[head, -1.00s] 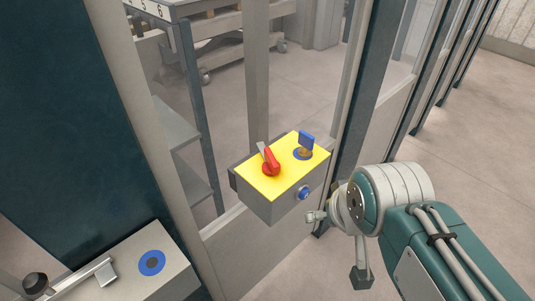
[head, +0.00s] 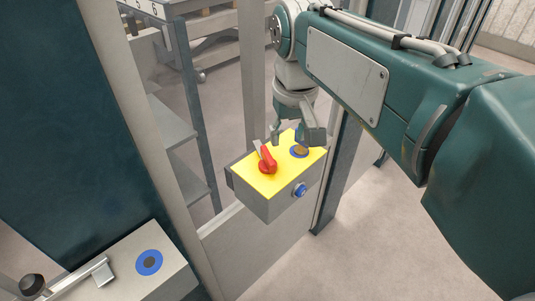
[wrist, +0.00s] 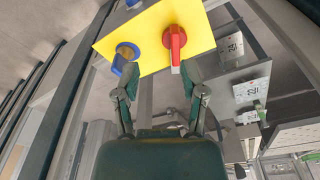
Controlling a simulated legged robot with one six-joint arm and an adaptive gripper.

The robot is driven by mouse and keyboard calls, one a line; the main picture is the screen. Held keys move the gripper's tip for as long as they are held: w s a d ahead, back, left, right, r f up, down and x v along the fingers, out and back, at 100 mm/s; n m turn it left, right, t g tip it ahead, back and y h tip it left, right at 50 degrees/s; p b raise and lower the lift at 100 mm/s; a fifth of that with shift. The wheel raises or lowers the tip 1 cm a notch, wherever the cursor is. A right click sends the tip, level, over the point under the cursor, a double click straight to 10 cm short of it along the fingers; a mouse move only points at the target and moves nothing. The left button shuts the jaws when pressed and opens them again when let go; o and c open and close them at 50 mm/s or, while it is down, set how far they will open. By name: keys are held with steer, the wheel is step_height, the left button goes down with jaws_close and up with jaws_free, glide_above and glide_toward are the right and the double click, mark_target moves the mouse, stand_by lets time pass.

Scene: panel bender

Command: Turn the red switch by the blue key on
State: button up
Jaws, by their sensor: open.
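The red switch (head: 267,161) sits on the yellow top of a grey box (head: 284,205) mounted on the fence. In the wrist view the red switch (wrist: 174,42) is just beyond the right fingertip. The blue key (wrist: 125,57) shows there near the left fingertip. In the head view my gripper hides the key's upright part, and its round blue base (head: 300,152) shows partly. My gripper (head: 297,137) is above the box, pointing down, over the key side. In the wrist view my gripper (wrist: 160,75) has its fingers apart with nothing between them.
A blue button (head: 300,190) is on the box's front face. A second grey box (head: 175,272) with a blue ring and a handle is at the lower left. Fence posts and clear panels stand close around the yellow-topped box. The floor at right is clear.

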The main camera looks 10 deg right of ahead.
steer(key=g, duration=0.2)
glide_toward(268, 154)
steer(key=shift+n, duration=0.4)
steer(key=f, duration=1)
steer(key=shift+s+a+f, duration=0.15)
steer(key=shift+s+f, duration=0.05)
steer(key=shift+f, duration=0.1)
jaws_close()
